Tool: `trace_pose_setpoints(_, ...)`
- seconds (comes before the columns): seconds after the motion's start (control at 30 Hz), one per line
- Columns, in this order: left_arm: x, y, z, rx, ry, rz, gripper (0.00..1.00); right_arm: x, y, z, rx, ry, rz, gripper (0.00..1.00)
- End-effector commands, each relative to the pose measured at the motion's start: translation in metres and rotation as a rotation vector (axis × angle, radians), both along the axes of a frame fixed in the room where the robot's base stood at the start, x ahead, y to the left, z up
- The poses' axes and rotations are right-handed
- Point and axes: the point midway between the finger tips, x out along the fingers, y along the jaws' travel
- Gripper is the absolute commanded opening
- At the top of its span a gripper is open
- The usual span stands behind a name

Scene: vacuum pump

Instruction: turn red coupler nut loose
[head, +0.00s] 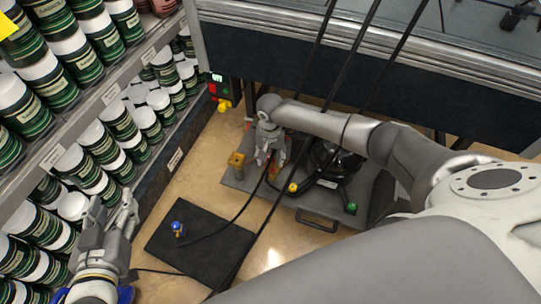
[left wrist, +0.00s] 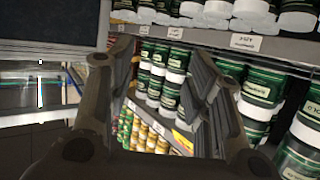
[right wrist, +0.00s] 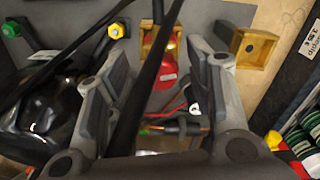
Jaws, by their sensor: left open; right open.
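A red rounded part (right wrist: 164,72), which looks like the red coupler nut, sits by a brass bracket (right wrist: 160,40) in the right wrist view. My right gripper (right wrist: 160,66) is open, with one finger on each side of the red part and no clear contact. A black hose crosses in front and hides some of it. In the head view my right gripper (head: 268,160) points down over the grey pump plate (head: 318,205); the red part is mostly hidden there. My left gripper (head: 122,208) is open and empty beside the can shelf; its fingers also show in the left wrist view (left wrist: 155,70).
A second brass bracket (head: 236,160) stands left of my right gripper. The black pump (head: 340,160), a yellow knob (head: 293,188) and a green knob (head: 351,208) are to the right. Black hoses cross the area. A black mat (head: 205,255) with a blue fitting (head: 178,228) lies on the floor.

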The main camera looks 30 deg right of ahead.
Motion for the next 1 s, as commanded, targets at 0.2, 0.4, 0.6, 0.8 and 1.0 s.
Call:
trace_pose_setpoints(0.2, 0.000, 0.000, 0.000, 0.000, 0.000, 0.000, 0.47, 0.000, 0.000, 0.000, 0.000, 0.000, 0.000, 0.45)
trace_pose_setpoints(0.4, 0.000, 0.000, 0.000, 0.000, 0.000, 0.000, 0.47, 0.000, 0.000, 0.000, 0.000, 0.000, 0.001, 0.19)
trace_pose_setpoints(0.6, 0.000, 0.000, 0.000, 0.000, 0.001, 0.000, 0.47, 0.000, 0.000, 0.000, 0.000, 0.000, 0.001, 0.01)
trace_pose_setpoints(0.8, -0.003, 0.001, -0.005, 0.008, 0.035, 0.001, 0.47, 0.000, 0.000, 0.001, 0.000, 0.000, 0.007, 0.01)
trace_pose_setpoints(1.0, -0.020, 0.010, -0.029, 0.043, 0.183, 0.013, 0.47, -0.001, 0.001, 0.002, 0.001, 0.002, 0.028, 0.01)
